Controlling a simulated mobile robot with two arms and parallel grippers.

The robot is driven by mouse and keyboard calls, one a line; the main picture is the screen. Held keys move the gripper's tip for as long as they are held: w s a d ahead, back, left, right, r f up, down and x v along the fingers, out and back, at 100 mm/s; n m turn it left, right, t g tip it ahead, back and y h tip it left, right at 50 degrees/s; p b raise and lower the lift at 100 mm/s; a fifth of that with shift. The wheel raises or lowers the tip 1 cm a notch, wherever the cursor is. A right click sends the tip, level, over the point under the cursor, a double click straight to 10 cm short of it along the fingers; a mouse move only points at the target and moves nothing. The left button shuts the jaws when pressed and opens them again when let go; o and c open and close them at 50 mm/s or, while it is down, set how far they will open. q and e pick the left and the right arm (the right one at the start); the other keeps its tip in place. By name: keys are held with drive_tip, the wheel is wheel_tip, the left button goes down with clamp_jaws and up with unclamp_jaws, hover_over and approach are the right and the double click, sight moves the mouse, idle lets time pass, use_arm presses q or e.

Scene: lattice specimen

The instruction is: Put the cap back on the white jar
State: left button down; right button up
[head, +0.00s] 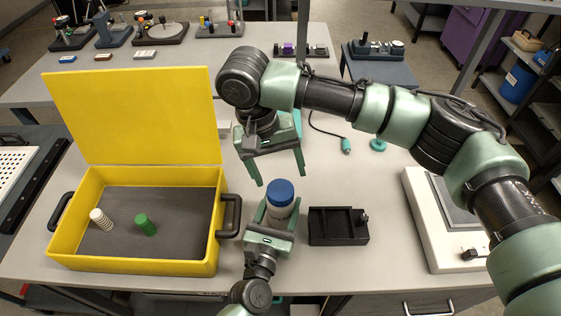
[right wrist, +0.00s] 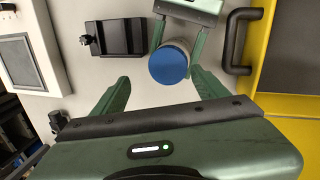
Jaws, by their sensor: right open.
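The white jar (head: 279,212) stands on the table right of the yellow case, with the blue cap (head: 281,191) on its top. The cap looks level; whether it is screwed down cannot be told. In the right wrist view the cap (right wrist: 169,63) hides most of the jar. My left gripper (head: 278,208) has its fingers on both sides of the jar and is shut on it. My right gripper (head: 280,182) is open and empty, pointing down above the cap. Its fingertips (right wrist: 160,82) are apart and stand beside the cap in the wrist view.
The open yellow case (head: 130,265) is at left, with a green and a white ribbed cylinder inside and a black handle (head: 229,216) near the jar. A black tray (head: 338,227) stands close at right. A white device (head: 420,215) is farther right. A teal disc (head: 377,145) lies behind.

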sight(281, 189)
drive_tip(key=n, duration=0.6)
drive_tip(key=shift+r+n+y, duration=0.25)
drive_tip(key=shift+n+y, duration=0.15)
drive_tip(key=n, duration=0.6)
drive_tip(key=shift+d+r+y, duration=0.1)
drive_tip(key=shift+r+y, duration=0.15)
drive_tip(key=shift+y, duration=0.05)
drive_tip(key=n, duration=0.6)
drive_tip(key=shift+r+n+y, duration=0.3)
drive_tip(key=n, duration=0.6)
drive_tip(key=shift+d+r+y, duration=0.1)
drive_tip(key=shift+r+y, duration=0.2)
drive_tip(key=shift+f, duration=4)
drive_tip(key=shift+c, duration=0.3)
